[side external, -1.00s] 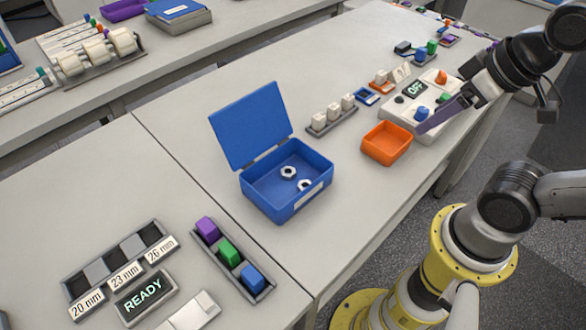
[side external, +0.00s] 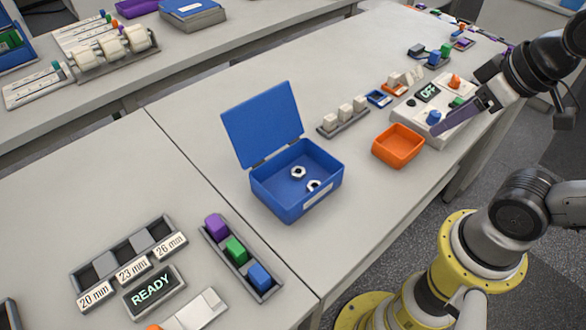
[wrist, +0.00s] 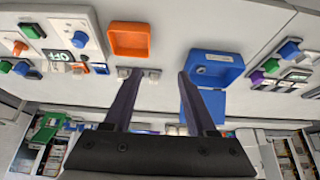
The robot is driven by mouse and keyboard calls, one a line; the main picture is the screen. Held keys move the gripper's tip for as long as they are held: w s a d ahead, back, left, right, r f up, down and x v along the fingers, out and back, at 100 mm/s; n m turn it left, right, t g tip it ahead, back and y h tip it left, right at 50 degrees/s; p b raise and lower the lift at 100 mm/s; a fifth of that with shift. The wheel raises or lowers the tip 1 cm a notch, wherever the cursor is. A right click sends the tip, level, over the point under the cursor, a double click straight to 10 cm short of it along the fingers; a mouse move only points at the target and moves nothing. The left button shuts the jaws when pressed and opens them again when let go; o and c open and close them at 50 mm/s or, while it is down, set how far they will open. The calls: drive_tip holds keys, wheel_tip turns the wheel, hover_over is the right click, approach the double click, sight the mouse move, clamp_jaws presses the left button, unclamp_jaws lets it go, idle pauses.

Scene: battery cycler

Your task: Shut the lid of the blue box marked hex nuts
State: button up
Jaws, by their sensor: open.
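The blue box (side external: 283,205) stands on the table with its lid (side external: 262,125) open, raised and leaning back from the rear hinge. Two nuts (side external: 298,173) lie inside. A white label (side external: 318,197) is on the front wall; its writing is too small to read. In the wrist view the box (wrist: 228,76) is just right of the fingers, with its lid (wrist: 205,107) below it, partly behind the right finger. My gripper (wrist: 155,78) is open and empty. In the side view my gripper (side external: 437,134) is well right of the box, over the device's near edge.
An orange tray (side external: 398,158) lies between the box and the white device (side external: 415,115) marked OFF. A rack of white blocks (side external: 343,125) stands behind the box's right side. A holder of coloured blocks (side external: 212,240) and a READY display (side external: 152,290) are at front left.

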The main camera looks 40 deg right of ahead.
wheel_tip(320, 180, up, 5)
drive_tip(key=shift+w+r, duration=0.15)
drive_tip(key=shift+c, duration=0.6)
drive_tip(key=w+a+r+m+g+y, duration=0.1)
drive_tip(key=w+a+m+g+y, duration=0.2)
drive_tip(key=w, duration=0.4)
drive_tip(key=w+a+m+g+y, duration=0.1)
drive_tip(key=w+a+m+y, duration=0.1)
drive_tip(key=w+y, duration=0.4)
drive_tip(key=w+a+r+m+g+y, duration=0.1)
drive_tip(key=w+a+m+g+y, duration=0.2)
drive_tip(key=w, duration=0.5)
drive_tip(key=w+d+f+m+t+y, duration=0.1)
drive_tip(key=w+d+f+m+y, duration=0.15)
drive_tip(key=w, duration=0.35)
drive_tip(key=w+d+f+m+y, duration=0.1)
drive_tip(key=w+d+m+y, duration=0.1)
drive_tip(key=w+d+y, duration=0.25)
drive_tip(key=h, duration=0.1)
approach(254, 107)
drive_tip(key=w+d+f, duration=0.3)
drive_tip(key=d, duration=0.3)
drive_tip(key=shift+n, duration=0.35)
drive_tip(key=a, duration=1.3)
drive_tip(key=shift+a, duration=0.4)
